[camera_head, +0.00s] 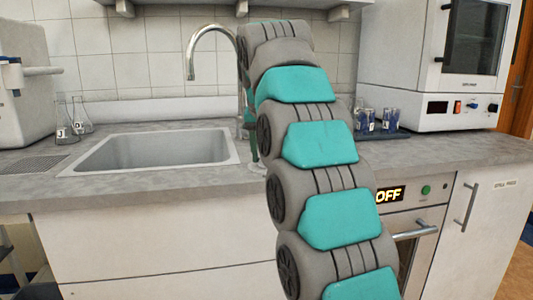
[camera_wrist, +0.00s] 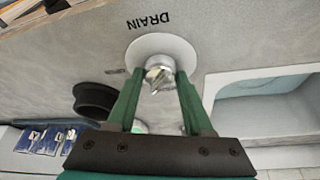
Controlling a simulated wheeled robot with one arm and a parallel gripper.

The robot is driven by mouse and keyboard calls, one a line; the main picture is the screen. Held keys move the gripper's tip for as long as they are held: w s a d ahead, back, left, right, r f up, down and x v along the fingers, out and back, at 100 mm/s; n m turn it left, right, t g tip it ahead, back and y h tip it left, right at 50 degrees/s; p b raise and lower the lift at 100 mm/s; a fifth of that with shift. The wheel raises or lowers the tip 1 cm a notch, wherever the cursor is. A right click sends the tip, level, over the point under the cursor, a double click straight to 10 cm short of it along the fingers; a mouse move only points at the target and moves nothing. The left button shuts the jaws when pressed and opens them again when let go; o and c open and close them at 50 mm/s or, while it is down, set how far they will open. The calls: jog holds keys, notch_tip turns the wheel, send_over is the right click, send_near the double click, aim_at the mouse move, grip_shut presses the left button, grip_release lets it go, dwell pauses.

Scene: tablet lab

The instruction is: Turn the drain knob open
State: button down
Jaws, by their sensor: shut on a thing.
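The drain knob (camera_wrist: 158,76) is a small shiny metal knob on a round white base plate (camera_wrist: 147,46), with the word DRAIN printed beside it on the grey counter in the wrist view. My gripper (camera_wrist: 156,84) has green fingers, one on each side of the knob, and is shut on it. In the head view my arm covers the knob and most of the gripper. The knob's turned position is hard to tell.
The sink (camera_head: 160,150) is left of my arm, with a curved faucet (camera_head: 212,32) behind it. Small racks with blue-filled vials (camera_head: 377,121) stand right of my arm. Glass flasks (camera_head: 76,122) stand at the left. A black round object (camera_wrist: 94,99) is near the gripper.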

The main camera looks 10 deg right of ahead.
jog(key=shift+m+g+h, duration=0.3)
jog(key=shift+m+h, duration=0.1)
jog(key=shift+m, duration=0.8)
jog(key=shift+c, duration=1.5)
grip_release()
jog(key=shift+r, duration=0.1)
